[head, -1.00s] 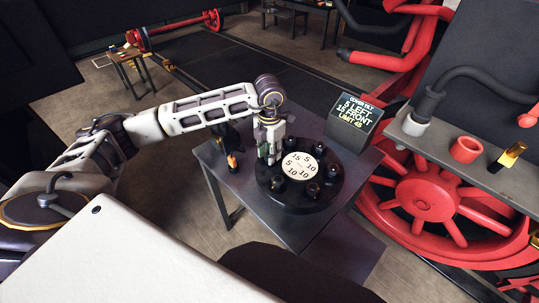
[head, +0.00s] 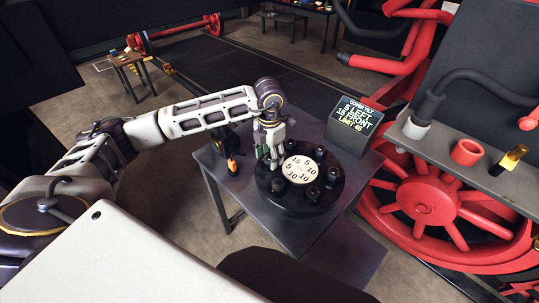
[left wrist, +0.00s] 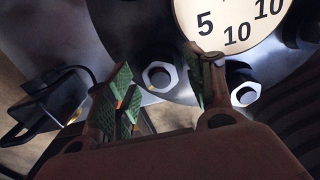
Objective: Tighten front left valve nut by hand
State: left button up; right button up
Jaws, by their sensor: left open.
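The round black valve cover (head: 318,202) sits on the small dark table, with a white numbered dial (head: 300,173) in its middle and several dark nuts around it. My left gripper (head: 269,163) is over the cover's left edge, fingers pointing down. In the left wrist view my left gripper (left wrist: 160,95) is open, with green pads on its two fingers. A hex nut (left wrist: 159,77) shows between and beyond the fingers, not gripped. A second nut (left wrist: 245,94) shows right of the right finger. My right gripper is not in view.
A display box (head: 355,124) reading "5 LEFT, 15 FRONT, LIMIT 45" stands at the table's back right. An orange-and-black tool (head: 232,166) stands left of the cover. A grey shelf with a red ring (head: 467,152) and red wheel (head: 430,200) are at right.

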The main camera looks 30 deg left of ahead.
pick_arm(q)
notch_tip(320, 180, up, 12)
dwell(0.9)
dwell(0.6)
